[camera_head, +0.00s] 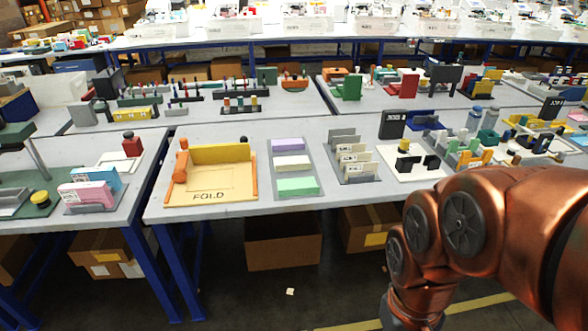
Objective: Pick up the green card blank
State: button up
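The green card blank (298,186) lies at the front of a grey tray (295,201) on the table, near the front edge. A cream blank (292,162) and a lilac blank (286,145) lie behind it in the same tray. My copper-coloured arm fills the lower right of the head view, to the right of the tray and in front of the table. My gripper is not in view; the arm runs out of the bottom of the picture.
A yellow tray marked FOLD (210,196) with orange side parts stands left of the blanks. A grey rack (361,180) with upright cards stands right of them. Cardboard boxes (283,240) sit under the table. A narrow bare table strip lies along the front edge.

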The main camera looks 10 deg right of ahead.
aim_at(303, 186)
jog(key=k, duration=0.5)
jog(key=u, duration=0.7)
jog(key=i, duration=0.35)
jog(key=u, duration=0.75)
jog(key=i, duration=1.45)
jog(key=z, duration=0.95)
jog(key=i, duration=0.45)
jog(key=z, duration=0.35)
